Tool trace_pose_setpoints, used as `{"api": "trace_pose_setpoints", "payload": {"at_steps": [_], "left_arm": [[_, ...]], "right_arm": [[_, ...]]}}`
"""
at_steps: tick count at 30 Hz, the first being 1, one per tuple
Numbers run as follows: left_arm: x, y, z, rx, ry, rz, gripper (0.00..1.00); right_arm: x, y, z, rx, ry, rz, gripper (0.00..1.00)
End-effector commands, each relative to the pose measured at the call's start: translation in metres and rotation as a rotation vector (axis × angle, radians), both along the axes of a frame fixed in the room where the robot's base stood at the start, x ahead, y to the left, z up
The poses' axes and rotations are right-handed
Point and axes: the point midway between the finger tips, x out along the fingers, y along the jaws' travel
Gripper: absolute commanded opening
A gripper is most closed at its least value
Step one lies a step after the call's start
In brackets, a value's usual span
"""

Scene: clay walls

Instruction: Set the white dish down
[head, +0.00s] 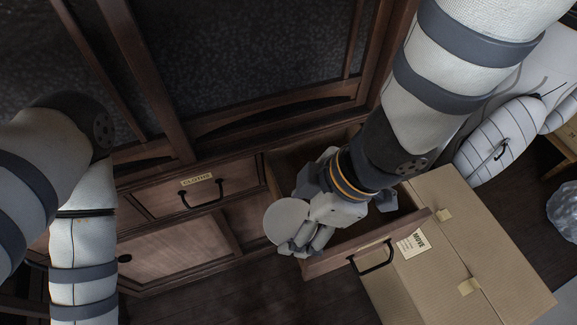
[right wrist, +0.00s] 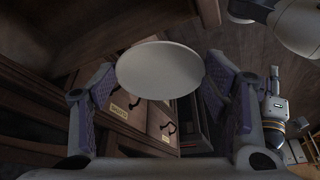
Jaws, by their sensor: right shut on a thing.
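The white dish (head: 285,222) is a plain round disc at the fingers of my right gripper (head: 300,242) in the head view. In the right wrist view the dish (right wrist: 160,66) spans the space between the two padded fingers of the gripper (right wrist: 163,92), which is shut on it. The gripper and dish are over an open drawer (head: 335,259), near its front left corner. The gripper and forearm hide part of the drawer's inside. My left arm shows at the left, but its gripper is out of the picture.
A closed drawer (head: 160,198) with a dark handle and a label is left of the open one. A cardboard box (head: 460,250) stands against the open drawer's right side. Cabinet doors with dark panes (head: 255,60) rise behind. Dark floor (head: 250,303) is clear in front.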

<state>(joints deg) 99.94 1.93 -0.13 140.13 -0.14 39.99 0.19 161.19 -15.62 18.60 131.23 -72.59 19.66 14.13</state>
Motion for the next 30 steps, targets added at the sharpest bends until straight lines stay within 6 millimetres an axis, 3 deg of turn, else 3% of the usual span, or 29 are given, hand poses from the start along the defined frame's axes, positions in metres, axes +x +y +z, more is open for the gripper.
{"api": "trace_pose_setpoints", "payload": {"at_steps": [4,15,19,27,30], "left_arm": [[-0.004,0.000,-0.005,0.000,0.013,-0.001,0.33],[-0.012,0.000,-0.015,0.000,0.039,-0.002,0.33],[-0.021,0.000,-0.026,0.001,0.066,-0.003,0.33],[-0.026,0.000,-0.033,0.001,0.081,-0.004,0.33],[-0.030,0.000,-0.039,0.000,0.093,-0.004,0.33]], "right_arm": [[-0.001,-0.003,-0.010,-0.005,-0.002,0.078,0.41],[0.052,-0.066,-0.046,-0.005,-0.001,0.071,0.41],[0.065,-0.082,-0.075,-0.002,0.003,0.068,0.41],[0.081,-0.100,-0.100,-0.003,-0.002,0.068,0.41],[0.082,-0.102,-0.120,0.000,0.003,0.067,0.41]]}}
